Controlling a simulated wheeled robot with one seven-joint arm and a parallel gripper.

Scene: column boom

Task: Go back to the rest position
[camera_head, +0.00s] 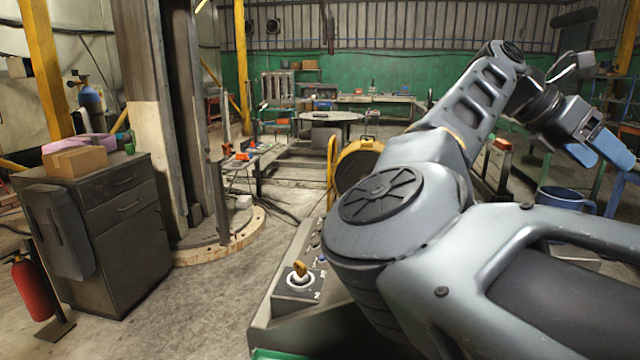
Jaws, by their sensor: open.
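My gripper (603,158) is at the upper right of the head view, at the end of my raised grey arm. Its two blue fingers point down and to the right. They are apart, and I see nothing between them. My arm fills the right half of the view and hides much of what lies behind it.
A blue mug-like container (567,201) stands below my gripper at the right. A dark drawer cabinet (128,225) bearing a cardboard box (75,161) stands at the left, near a red extinguisher (31,288). A round table (331,117) is far back. Open floor lies front left.

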